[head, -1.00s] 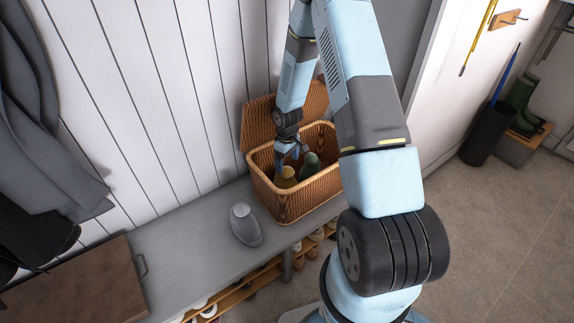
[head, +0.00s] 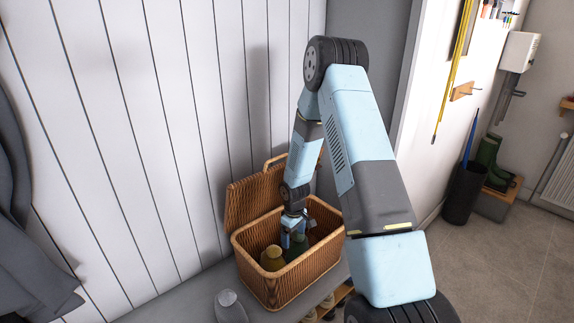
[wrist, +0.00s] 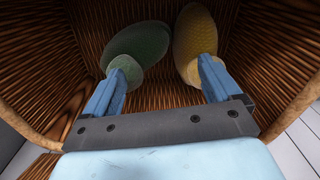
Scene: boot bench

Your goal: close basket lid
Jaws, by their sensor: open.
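A wicker basket (head: 290,287) stands on the grey bench by the panelled wall. Its lid (head: 252,200) is up, tilted back towards the wall, with a light handle on its top edge.
A dark coat (head: 30,230) hangs at the far left. Shoes show on a rack below the bench. Green boots (head: 490,160) and a black bin (head: 463,193) stand at the right, beyond open floor.

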